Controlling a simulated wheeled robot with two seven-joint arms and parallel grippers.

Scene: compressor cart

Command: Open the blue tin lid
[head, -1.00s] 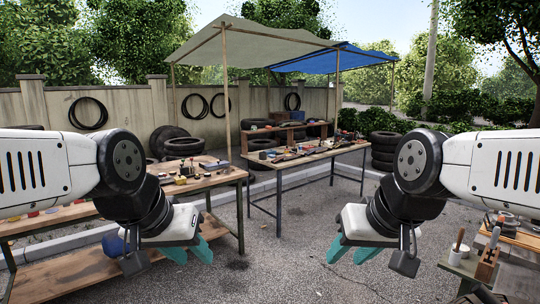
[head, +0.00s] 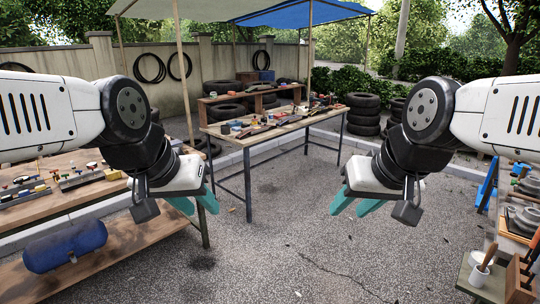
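No blue tin with a lid can be made out in the head view; the small items on the tables are too small to tell. My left gripper (head: 196,201) hangs over the pavement beside the near left bench, with its teal fingers apart and nothing between them. My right gripper (head: 357,203) hangs over the pavement in the middle right, its teal fingers also apart and empty. Neither gripper touches anything.
A wooden bench (head: 135,236) at left holds small items, with a blue cylindrical tank (head: 66,246) on its lower shelf. A cluttered table (head: 225,127) stands ahead under the canopy. Another workbench (head: 500,232) is at right. Open pavement (head: 285,230) lies between.

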